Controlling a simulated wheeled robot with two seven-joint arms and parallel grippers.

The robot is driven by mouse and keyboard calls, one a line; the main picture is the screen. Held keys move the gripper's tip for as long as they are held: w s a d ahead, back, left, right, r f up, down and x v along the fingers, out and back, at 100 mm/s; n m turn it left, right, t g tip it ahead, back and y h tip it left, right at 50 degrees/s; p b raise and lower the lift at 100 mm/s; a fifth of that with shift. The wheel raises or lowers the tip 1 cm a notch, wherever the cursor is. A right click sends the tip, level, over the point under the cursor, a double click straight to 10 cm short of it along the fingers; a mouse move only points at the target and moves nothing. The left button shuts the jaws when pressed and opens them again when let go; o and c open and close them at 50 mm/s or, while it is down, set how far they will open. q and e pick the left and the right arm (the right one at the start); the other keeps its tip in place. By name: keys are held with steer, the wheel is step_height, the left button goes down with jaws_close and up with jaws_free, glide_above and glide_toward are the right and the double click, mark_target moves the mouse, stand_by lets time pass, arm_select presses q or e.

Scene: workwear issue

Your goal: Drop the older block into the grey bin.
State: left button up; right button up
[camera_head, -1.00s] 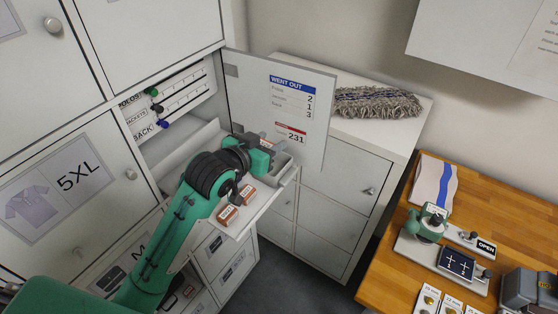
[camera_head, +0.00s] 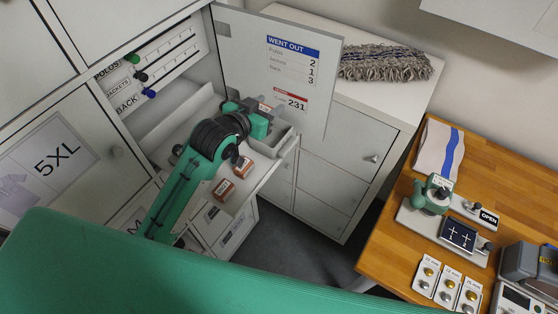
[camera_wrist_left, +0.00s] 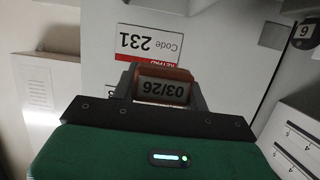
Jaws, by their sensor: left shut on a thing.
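My left gripper (camera_head: 266,110) is shut on an orange-brown block (camera_wrist_left: 163,88). In the left wrist view its white label reads 03/26, upside down. In the head view the held block is small and partly hidden by the gripper. Two more orange-brown blocks with white labels, a nearer block (camera_head: 223,190) and a farther block (camera_head: 243,167), rest on the pale shelf below the gripper; their labels are too small to read. A small grey open box (camera_head: 287,143), perhaps the grey bin, is at the shelf's right end, below and right of the gripper. My right gripper is out of view.
An open white door (camera_head: 275,70) with a "WENT OUT" notice stands just behind the gripper. White lockers (camera_head: 60,160) are at the left. A white cabinet (camera_head: 345,170) bears a grey mop head (camera_head: 385,63). A wooden bench (camera_head: 490,170) with devices is at the right.

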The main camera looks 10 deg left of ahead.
arm_select(q)
steer(key=shift+s, duration=0.1)
steer(key=o, duration=1)
steer(key=shift+f, duration=0.1)
steer(key=shift+o, duration=0.2)
steer(key=shift+s+a+b, duration=0.15)
steer(key=shift+s+b, duration=0.2)
steer(key=shift+s, duration=0.15)
steer(key=v, duration=1.2)
steer(key=shift+s+r, duration=0.3)
steer(key=shift+r, duration=0.05)
steer(key=shift+a, duration=0.15)
